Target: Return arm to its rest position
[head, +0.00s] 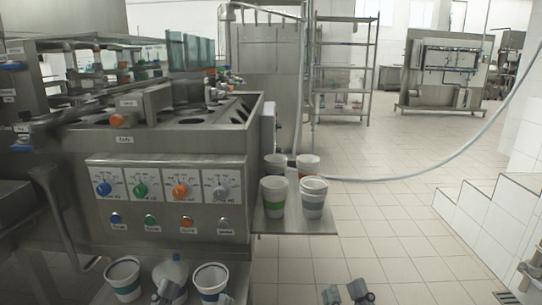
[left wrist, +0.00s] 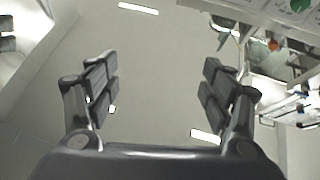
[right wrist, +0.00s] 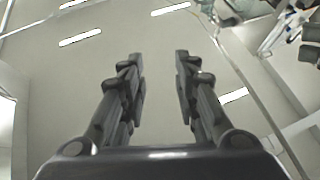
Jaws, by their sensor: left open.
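In the head view, my left gripper (head: 196,295) shows at the bottom edge, its spread fingertips in front of the front cups. In the left wrist view its fingers (left wrist: 160,88) stand wide apart with nothing between them. My right gripper (head: 346,293) is at the bottom edge, right of the machine and over the floor. In the right wrist view its fingers (right wrist: 159,85) are closer together, with an empty gap between them. Both wrist views look up at the ceiling. Most of both arms is out of the head view.
The steel filler machine (head: 170,140) stands left, with coloured knobs. Its side shelf (head: 268,226) holds several cups. The floor right is clear up to white tiled steps (head: 490,215).

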